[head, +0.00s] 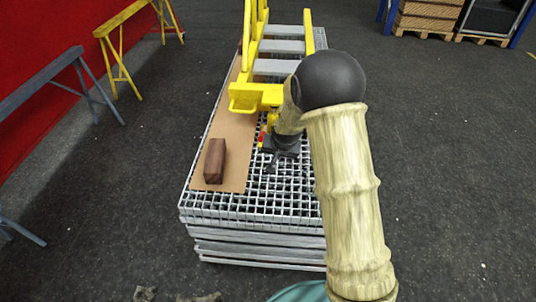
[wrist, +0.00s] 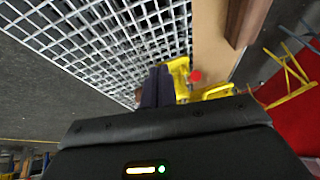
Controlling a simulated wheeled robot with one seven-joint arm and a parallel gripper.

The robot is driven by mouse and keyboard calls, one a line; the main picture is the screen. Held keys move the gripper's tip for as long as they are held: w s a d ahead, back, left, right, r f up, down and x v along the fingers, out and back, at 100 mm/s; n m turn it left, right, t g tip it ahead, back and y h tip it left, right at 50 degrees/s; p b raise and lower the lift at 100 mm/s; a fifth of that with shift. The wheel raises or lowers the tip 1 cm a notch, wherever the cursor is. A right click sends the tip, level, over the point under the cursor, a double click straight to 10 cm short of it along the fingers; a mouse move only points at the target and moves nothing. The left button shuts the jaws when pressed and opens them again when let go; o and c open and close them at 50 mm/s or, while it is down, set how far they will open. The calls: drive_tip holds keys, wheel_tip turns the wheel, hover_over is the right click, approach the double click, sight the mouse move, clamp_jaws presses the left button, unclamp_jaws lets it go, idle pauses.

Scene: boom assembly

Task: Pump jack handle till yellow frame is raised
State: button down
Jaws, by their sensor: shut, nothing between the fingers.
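The yellow frame (head: 256,97) with grey crossbars extends back over the grating stack at the top of the head view. A small red and yellow part (head: 262,136), probably of the jack, shows just in front of it. My arm hides much of that area, and I cannot make out the jack handle. My gripper (head: 272,166) is shut and empty, low over the grating, in front and slightly right of that part. In the wrist view the dark fingers (wrist: 158,88) are together beside yellow metal (wrist: 181,76) and a red spot (wrist: 196,76). I cannot tell whether they touch.
A dark wooden block (head: 215,160) lies on a brown board (head: 237,140) on the left of the metal grating stack (head: 250,203). A grey trestle (head: 62,68) and a yellow trestle (head: 120,50) stand at left.

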drive_tip(key=s+d+r+g, duration=0.1)
drive_tip(key=s+d+r, duration=0.2)
drive_tip(key=s, duration=0.5)
drive_tip(key=s+d+r+n, duration=0.1)
drive_tip(key=s+d+r, duration=0.2)
drive_tip(key=s, duration=0.6)
drive_tip(key=s+d+r+n+g, duration=0.1)
drive_tip(key=s+d+r, duration=0.2)
drive_tip(key=s, duration=0.6)
drive_tip(key=shift+s+d+r+g+h, duration=0.2)
drive_tip(key=shift+r+g+h, duration=0.1)
drive_tip(key=shift+r, duration=0.3)
